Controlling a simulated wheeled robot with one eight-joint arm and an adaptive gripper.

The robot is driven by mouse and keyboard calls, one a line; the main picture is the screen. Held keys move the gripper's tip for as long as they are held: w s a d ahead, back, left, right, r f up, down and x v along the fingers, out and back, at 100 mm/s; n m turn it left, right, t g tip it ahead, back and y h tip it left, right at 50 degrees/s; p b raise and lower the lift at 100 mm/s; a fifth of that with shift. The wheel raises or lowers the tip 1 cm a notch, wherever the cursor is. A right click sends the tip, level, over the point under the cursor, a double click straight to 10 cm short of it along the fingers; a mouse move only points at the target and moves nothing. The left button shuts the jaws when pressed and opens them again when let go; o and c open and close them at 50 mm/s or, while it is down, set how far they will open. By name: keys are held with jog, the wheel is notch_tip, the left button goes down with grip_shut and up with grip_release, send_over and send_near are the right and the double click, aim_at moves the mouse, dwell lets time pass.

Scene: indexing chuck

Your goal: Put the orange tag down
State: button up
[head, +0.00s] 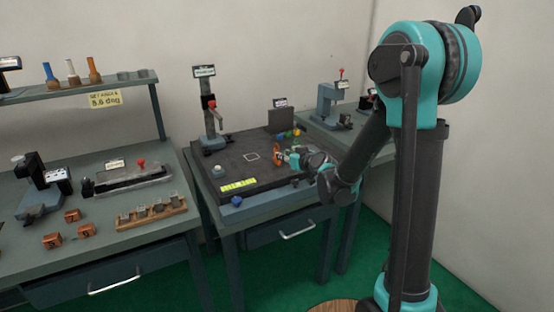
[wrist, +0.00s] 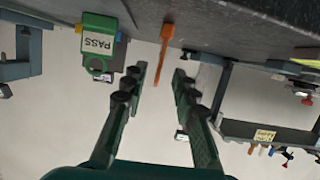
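The orange tag (head: 277,152) shows upright over the dark work plate (head: 239,161) in the head view, right at the end of my gripper (head: 287,155). In the wrist view, which is upside down, the orange tag (wrist: 165,50) is seen edge-on as a thin strip. It lies between the two fingers of my gripper (wrist: 160,70), with a visible gap on each side. The fingers are apart. The tag's wide end meets the edge of the dark surface in the picture; I cannot tell whether it rests on it.
A green PASS tag (wrist: 99,43) is beside the fingers in the wrist view. Green, yellow and blue pieces (head: 293,133) are behind my gripper. A post stand (head: 210,115) is at the plate's back left.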

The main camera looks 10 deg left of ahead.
jog(key=shift+x, duration=3.5)
jog(key=shift+r, duration=0.1)
grip_shut()
